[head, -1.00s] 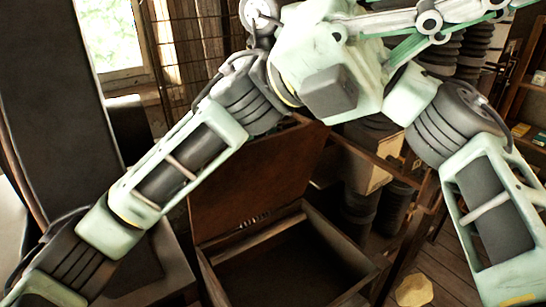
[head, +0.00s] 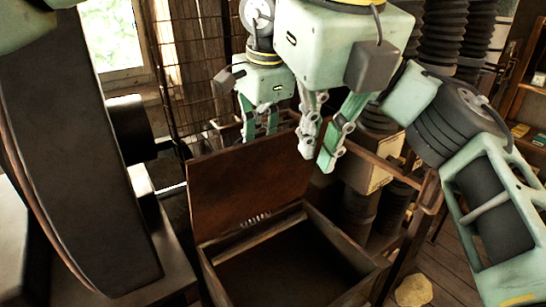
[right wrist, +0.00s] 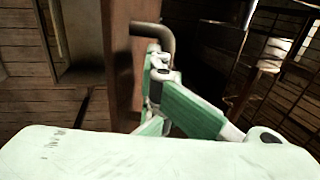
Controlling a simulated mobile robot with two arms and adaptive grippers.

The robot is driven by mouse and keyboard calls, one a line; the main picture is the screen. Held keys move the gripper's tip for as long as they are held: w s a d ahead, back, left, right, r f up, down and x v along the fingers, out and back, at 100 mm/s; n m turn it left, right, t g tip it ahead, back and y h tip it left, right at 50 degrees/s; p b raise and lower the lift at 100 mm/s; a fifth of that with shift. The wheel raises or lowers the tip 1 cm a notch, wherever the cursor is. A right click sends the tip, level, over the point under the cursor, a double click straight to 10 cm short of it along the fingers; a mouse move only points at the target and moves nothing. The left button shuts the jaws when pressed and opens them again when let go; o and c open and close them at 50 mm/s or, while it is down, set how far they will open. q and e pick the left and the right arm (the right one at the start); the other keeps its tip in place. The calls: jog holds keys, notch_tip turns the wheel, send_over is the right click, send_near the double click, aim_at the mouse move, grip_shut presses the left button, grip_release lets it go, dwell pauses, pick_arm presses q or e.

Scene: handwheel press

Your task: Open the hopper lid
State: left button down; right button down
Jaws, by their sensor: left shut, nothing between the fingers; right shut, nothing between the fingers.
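The hopper lid (head: 240,185) is a rusty brown panel standing raised at the back of the open wooden hopper box (head: 355,268) in the head view. My left gripper (head: 315,158) is shut and empty, pointing down near the lid's upper right corner. My right gripper (head: 259,136) is shut and empty behind the lid's upper edge, which partly hides its fingertips. In the right wrist view, the right gripper's green fingers (right wrist: 160,88) are beside a grey bent handle (right wrist: 160,33) on the lid's brown panel (right wrist: 121,75). Whether they touch it is unclear.
A wire-mesh screen (head: 205,55) and black ribbed columns (head: 440,40) are behind. A wooden frame (head: 420,185) stands to the right. A yellowish lump (head: 413,291) lies on the floor.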

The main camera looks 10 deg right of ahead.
aim_at(269, 149)
jog(key=shift+d, duration=0.3)
jog(key=shift+a, duration=0.2)
pick_arm(q)
jog(key=w+a+f+n+t+y, duration=0.2)
jog(key=w+f, duration=0.7)
jog(key=w, duration=0.2)
jog(key=shift+f+t, duration=0.25)
jog(key=shift+t, duration=0.15)
jog(key=shift+w+a+r, duration=0.15)
jog(key=shift+w+r, duration=0.1)
jog(key=shift+w, duration=0.2)
jog(key=shift+w+a+r, duration=0.1)
jog(key=shift+w+r, duration=0.1)
jog(key=shift+w, duration=0.25)
pick_arm(e)
jog(key=shift+w+f, duration=0.1)
pick_arm(q)
jog(key=shift+s, duration=0.15)
